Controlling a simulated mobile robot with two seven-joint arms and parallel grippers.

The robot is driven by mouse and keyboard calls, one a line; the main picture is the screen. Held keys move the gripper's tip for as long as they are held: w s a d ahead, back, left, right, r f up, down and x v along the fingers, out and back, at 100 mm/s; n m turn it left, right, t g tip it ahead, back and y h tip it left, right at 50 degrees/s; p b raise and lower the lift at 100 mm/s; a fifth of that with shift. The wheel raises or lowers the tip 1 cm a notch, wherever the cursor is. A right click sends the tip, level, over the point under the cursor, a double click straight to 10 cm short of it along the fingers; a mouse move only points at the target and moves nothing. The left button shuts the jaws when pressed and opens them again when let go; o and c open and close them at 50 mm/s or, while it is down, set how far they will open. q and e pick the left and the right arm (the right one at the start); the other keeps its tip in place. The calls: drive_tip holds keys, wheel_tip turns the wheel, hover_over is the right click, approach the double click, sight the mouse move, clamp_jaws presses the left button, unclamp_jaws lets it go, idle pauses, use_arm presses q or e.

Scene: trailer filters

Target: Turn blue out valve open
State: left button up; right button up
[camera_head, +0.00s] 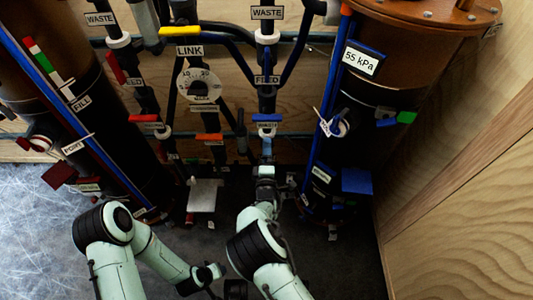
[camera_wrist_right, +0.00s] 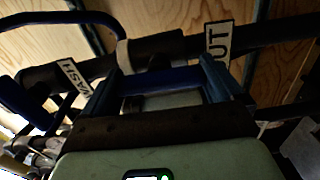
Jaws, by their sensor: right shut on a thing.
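My right gripper (camera_head: 267,152) reaches up to the dark pipework at the middle of the head view. In the right wrist view its two blue-lit fingers (camera_wrist_right: 168,80) stand on either side of a blue valve handle (camera_wrist_right: 160,98) and are shut on it. An "OUT" label (camera_wrist_right: 217,41) is just beyond the right finger, on a dark pipe. The handle is mostly hidden by my gripper in the head view, and its exact angle is hard to tell.
A blue lever (camera_head: 267,117) sits just above my right gripper. Red levers (camera_head: 143,118) and (camera_head: 210,136) are to the left. A dark filter tank (camera_head: 385,100) stands at right, another (camera_head: 95,130) at left. Wood panels close the right side.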

drive_tip(key=shift+a+r+n, duration=0.1)
drive_tip(key=shift+a+n, duration=0.1)
drive_tip(key=shift+n, duration=0.2)
drive_tip(key=o, duration=0.7)
use_arm(q)
drive_tip(key=s+d+r+g+p, duration=0.1)
drive_tip(key=s+d+r+p, duration=0.1)
drive_tip(key=s+r+p, duration=0.1)
drive_tip(key=shift+s+d+r+h, duration=0.2)
drive_tip(key=shift+s+r+h, duration=0.15)
drive_tip(key=shift+s, duration=0.25)
use_arm(e)
drive_tip(key=s, duration=1.3)
drive_tip(key=shift+s, duration=0.2)
